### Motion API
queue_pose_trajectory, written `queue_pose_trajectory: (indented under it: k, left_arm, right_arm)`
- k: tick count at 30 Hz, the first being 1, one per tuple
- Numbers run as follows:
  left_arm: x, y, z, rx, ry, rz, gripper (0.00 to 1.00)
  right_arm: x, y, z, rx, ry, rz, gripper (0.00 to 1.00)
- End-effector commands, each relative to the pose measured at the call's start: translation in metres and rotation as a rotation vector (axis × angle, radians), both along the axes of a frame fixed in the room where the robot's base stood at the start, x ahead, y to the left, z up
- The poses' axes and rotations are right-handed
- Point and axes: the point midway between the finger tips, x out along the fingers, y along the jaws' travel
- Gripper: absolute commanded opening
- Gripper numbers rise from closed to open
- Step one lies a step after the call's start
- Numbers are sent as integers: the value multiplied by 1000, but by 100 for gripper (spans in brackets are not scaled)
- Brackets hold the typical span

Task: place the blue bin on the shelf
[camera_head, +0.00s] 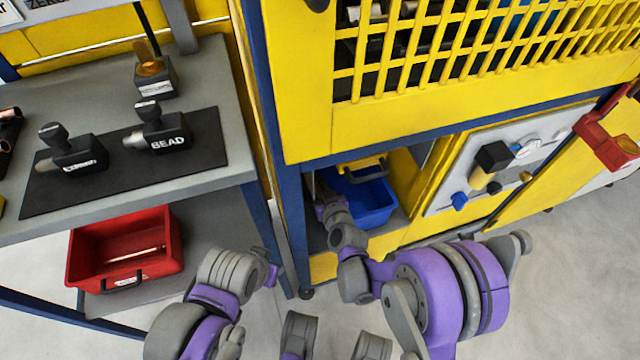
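The blue bin (371,203) sits inside the open lower compartment of the yellow machine, at the centre right. My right gripper (325,185) reaches into that compartment at the bin's left side. My own wrist hides its fingers, so I cannot tell whether it touches the bin. The grey shelf (205,245) is the lower level of the workbench on the left. My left gripper (272,268) is in front of the bench, right of the shelf and away from the bin. Its fingers are too small and turned away to read.
The bench top (215,80) holds a black mat (120,165) with tools. A blue bench leg (270,240) and machine post (293,225) stand between shelf and compartment. A red clamp-like part (607,140) sticks out right.

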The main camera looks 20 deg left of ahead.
Motion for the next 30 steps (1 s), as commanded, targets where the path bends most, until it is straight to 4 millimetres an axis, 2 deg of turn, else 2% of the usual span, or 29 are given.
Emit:
queue_pose_trajectory:
  k: [1, 5, 6, 17, 20, 30]
  left_arm:
    - [0, 0, -2, 0, 0, 0, 35]
    - [0, 0, -1, 0, 0, 0, 35]
    - [0, 0, -1, 0, 0, 0, 35]
    - [-1, 0, 4, 0, -1, 0, 35]
    - [-1, 0, 4, 0, -1, 0, 35]
    - [-1, 0, 9, 0, -2, 0, 35]
  right_arm:
    - [0, 0, -2, 0, 0, 0, 8]
    - [0, 0, -1, 0, 0, 0, 32]
    - [0, 0, -1, 0, 0, 0, 35]
    - [0, 0, 4, 0, 0, 0, 35]
    - [-12, -8, 8, 1, 0, -1, 35]
    - [-68, -46, 33, 1, 0, -1, 35]
